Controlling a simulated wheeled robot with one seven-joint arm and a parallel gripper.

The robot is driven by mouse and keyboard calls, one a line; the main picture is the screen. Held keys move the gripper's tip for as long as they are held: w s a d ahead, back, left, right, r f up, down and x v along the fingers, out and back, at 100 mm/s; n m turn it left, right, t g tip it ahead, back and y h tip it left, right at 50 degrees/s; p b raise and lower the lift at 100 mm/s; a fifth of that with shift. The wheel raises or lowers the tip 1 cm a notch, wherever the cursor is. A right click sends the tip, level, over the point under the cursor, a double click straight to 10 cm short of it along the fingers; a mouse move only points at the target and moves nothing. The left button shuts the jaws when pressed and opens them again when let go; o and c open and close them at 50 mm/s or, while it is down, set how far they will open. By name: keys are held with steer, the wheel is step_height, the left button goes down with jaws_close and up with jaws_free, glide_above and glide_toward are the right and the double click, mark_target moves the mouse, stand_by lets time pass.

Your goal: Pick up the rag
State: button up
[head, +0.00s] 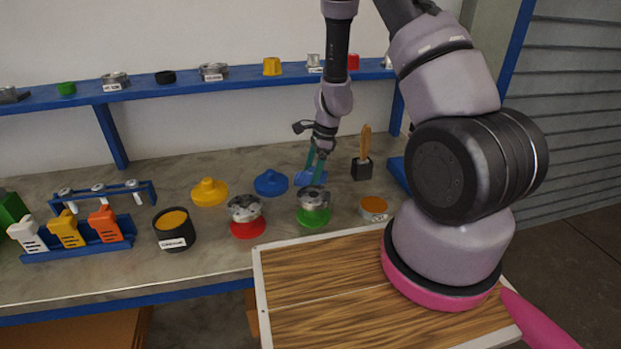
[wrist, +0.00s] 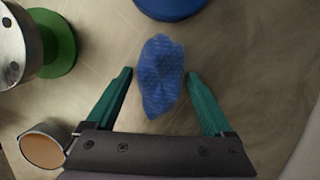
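The rag (wrist: 162,78) is blue, crumpled and textured, and lies on the grey bench top. In the wrist view it sits between the tips of my gripper's two teal fingers, with a gap on each side. My gripper (wrist: 159,75) is open and points down at it. In the head view my gripper (head: 315,168) is over the back of the bench. The rag (head: 311,178) shows there as a small blue patch around the fingers, partly hidden by them. I cannot tell the exact height of the fingertips above the bench.
A green-based metal vessel (head: 313,208) stands just in front of my gripper, with a blue flanged piece (head: 271,183) to the left. A black block with a brush (head: 362,168) and an orange-topped tin (head: 373,208) stand to the right. A blue shelf (head: 220,84) runs behind.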

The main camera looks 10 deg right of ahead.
mark_target(312, 173)
steer(key=c, duration=1)
steer(key=shift+o, duration=0.2)
steer(key=shift+r, duration=0.1)
step_height(312, 173, up, 10)
steer(key=o, duration=0.5)
steer(key=c, duration=0.3)
